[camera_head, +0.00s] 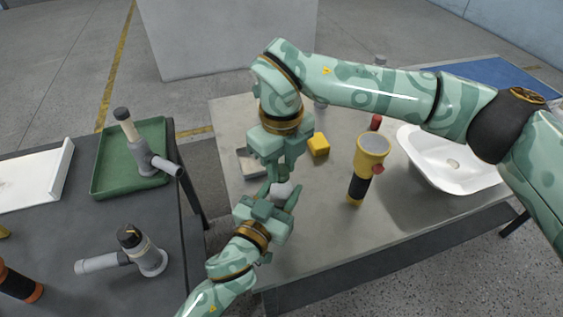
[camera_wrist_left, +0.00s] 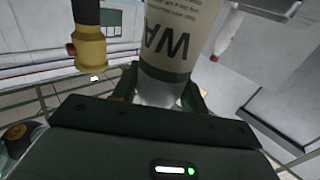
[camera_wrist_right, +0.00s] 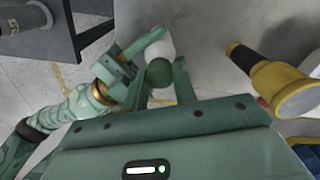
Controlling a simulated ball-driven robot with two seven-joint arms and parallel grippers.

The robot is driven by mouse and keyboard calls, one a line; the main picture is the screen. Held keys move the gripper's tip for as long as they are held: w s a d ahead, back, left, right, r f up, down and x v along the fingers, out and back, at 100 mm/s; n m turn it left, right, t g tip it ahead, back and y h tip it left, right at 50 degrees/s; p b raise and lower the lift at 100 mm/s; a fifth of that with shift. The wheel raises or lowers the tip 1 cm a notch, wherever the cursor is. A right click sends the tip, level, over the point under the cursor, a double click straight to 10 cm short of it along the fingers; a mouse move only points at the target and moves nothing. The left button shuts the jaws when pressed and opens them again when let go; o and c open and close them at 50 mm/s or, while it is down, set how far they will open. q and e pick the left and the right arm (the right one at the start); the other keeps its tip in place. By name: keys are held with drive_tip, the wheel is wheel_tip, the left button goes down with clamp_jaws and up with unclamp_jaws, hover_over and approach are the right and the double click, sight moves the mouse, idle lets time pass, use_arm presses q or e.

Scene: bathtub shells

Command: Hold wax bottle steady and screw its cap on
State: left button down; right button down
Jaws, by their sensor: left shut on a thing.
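In the head view only a small whitish part of the bottle (camera_head: 281,190) shows. My left gripper (camera_head: 268,203) is shut on it from the near side. My right gripper (camera_head: 279,172) is just beyond and above it. In the right wrist view the round green cap (camera_wrist_right: 160,73) lies between the spread right fingers, against the white bottle (camera_wrist_right: 159,42). I cannot tell how far the cap is screwed on.
A yellow-and-black torch (camera_head: 371,150) stands on the grey table (camera_head: 330,235), right of the grippers. A yellow block (camera_head: 319,145), a grey tray (camera_head: 247,160) and a white basin (camera_head: 455,165) are also there. A dark table at left bears a green tray (camera_head: 103,165) and several tools.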

drive_tip(key=c, duration=1.1)
unclamp_jaws()
drive_tip(key=shift+o, duration=0.2)
wheel_tip(320, 180, up, 12)
use_arm(q)
drive_tip(key=c, duration=0.7)
unclamp_jaws()
